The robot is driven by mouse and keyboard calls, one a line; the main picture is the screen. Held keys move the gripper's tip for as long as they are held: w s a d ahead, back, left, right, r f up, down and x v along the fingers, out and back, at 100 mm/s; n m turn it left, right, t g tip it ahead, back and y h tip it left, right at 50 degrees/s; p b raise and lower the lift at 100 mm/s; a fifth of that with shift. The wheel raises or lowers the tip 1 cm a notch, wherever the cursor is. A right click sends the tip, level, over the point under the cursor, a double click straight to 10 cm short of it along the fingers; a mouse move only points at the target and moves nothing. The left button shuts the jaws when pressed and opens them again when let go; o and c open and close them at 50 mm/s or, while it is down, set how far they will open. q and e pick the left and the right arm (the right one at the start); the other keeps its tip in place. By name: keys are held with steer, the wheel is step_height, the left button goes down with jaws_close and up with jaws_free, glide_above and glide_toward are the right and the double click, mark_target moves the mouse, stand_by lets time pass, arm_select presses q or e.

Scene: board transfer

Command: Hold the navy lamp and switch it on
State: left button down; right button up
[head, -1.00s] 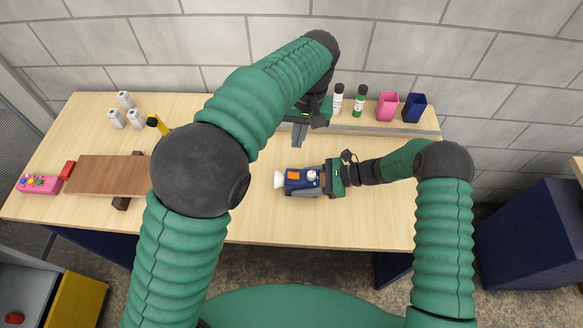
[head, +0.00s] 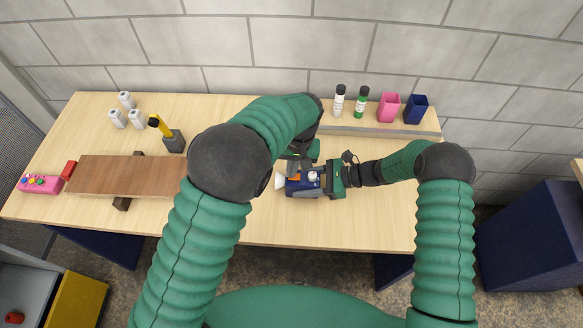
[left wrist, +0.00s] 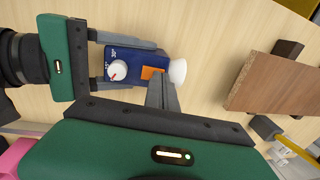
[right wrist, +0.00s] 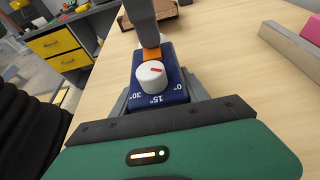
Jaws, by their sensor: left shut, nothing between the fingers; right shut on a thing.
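The navy lamp (head: 303,182) lies on the table at the middle. It has a white dial (right wrist: 152,75) marked with degree numbers, an orange patch (left wrist: 152,73) and a white flared end (left wrist: 177,72). My right gripper (head: 322,181) is shut on the lamp's body from the right; its fingers lie along both sides in the left wrist view. My left gripper (left wrist: 162,92) is shut and empty, with its fingertips at the orange patch. In the right wrist view the left fingers (right wrist: 148,40) cover part of that patch; I cannot tell whether they touch it.
A brown board (head: 125,175) rests on a dark support at the left. A pink button box (head: 40,184), white cylinders, a yellow-handled tool, two bottles, and pink (head: 389,107) and navy (head: 415,109) cups stand around. The table's front middle is clear.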

arm_select(q)
steer(key=shift+s+a+f, duration=0.1)
steer(key=shift+a+f, duration=0.15)
steer(key=shift+f, duration=0.1)
steer(key=shift+d+r, duration=0.1)
steer(key=shift+d, duration=0.9)
step_height(320, 180, up, 14)
steer(key=d, duration=0.1)
steer(key=shift+d, duration=0.3)
steer(key=shift+r, duration=0.1)
